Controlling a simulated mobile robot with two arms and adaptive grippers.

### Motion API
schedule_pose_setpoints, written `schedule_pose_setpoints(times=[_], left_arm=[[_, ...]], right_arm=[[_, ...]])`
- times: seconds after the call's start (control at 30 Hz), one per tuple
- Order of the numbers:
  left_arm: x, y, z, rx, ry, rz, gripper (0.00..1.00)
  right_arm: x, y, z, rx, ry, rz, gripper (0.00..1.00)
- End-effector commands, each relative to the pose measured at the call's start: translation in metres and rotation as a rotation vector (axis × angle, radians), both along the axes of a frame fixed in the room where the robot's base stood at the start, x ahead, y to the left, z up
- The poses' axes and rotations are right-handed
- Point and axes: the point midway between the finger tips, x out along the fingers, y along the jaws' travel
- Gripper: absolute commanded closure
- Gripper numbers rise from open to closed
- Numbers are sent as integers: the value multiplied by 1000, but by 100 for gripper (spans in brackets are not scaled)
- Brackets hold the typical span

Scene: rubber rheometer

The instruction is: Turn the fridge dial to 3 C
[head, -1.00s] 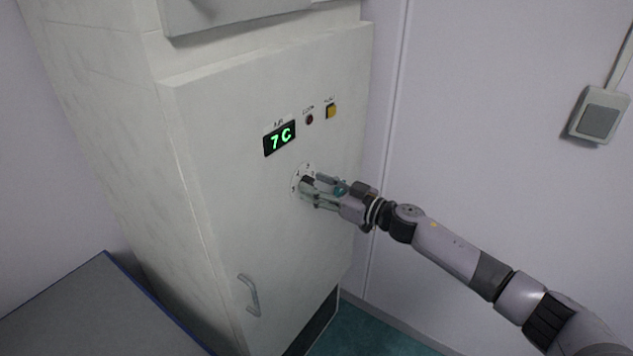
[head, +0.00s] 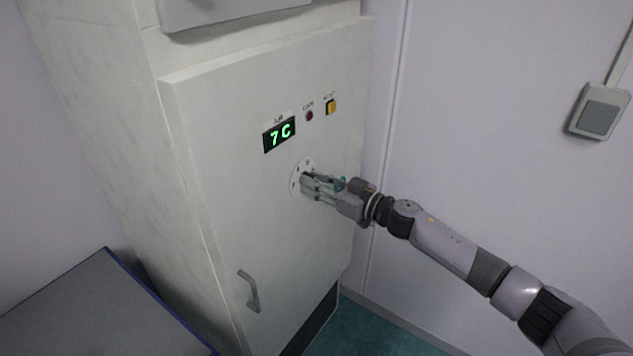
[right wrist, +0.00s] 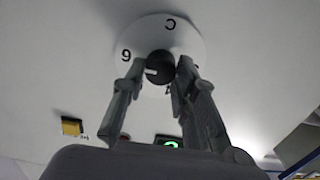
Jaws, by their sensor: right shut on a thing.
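The fridge dial is a round white plate (head: 295,181) with dark marks on the pale cabinet door, below the display. Its black knob (right wrist: 160,67) shows in the right wrist view, with a short white line on its left side. My right gripper (head: 307,184) reaches in from the right and is shut on the knob, one finger on each side. Its fingers (right wrist: 160,78) also show in the right wrist view. They hide part of the plate in both views. The green display (head: 280,134) reads 7 C. My left gripper is not in view.
A red lamp (head: 309,116) and a yellow button (head: 331,107) sit above the dial. A door handle (head: 249,291) is lower left. A grey surface with a blue edge (head: 88,306) stands at bottom left. A switch box (head: 599,112) is on the right wall.

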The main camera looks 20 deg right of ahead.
Motion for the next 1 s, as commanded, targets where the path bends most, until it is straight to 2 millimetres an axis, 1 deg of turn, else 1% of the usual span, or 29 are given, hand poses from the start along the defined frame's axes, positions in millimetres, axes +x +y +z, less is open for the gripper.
schedule_pose_setpoints(times=[0.27, 0.47, 0.67, 1.0], left_arm=[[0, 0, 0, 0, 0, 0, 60], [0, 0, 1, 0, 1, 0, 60], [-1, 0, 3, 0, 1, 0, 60], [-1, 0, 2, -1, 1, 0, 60]], right_arm=[[0, 0, 0, -9, -7, -1, 100], [0, 0, 0, -61, -47, -1, 100], [0, 0, 0, -171, -134, -1, 100], [-1, 1, -1, -423, -330, -1, 100]])
